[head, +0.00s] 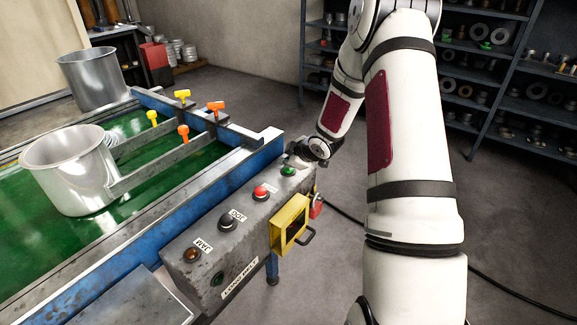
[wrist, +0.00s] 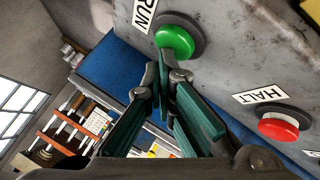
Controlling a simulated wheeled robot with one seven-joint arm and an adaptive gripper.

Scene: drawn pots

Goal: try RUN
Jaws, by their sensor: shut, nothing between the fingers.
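The green RUN button (head: 288,170) sits at the far end of the grey control box (head: 207,248). In the wrist view the green button (wrist: 174,43) stands out from a dark collar beside its RUN label (wrist: 145,14). My gripper (head: 295,161) is shut and empty, close to the green button. In the wrist view its fingertips (wrist: 165,77) are together just below the button; I cannot tell whether they touch it. The red HALT button (wrist: 279,128) is to the right, apart from the fingers; it also shows in the head view (head: 261,191).
A black JOG button (head: 227,222) and an amber JAM lamp (head: 192,255) are farther along the box. A yellow frame (head: 290,222) with a handle and a red knob (head: 316,206) stick out of its front. A metal pot (head: 68,175) stands on the green belt (head: 150,185).

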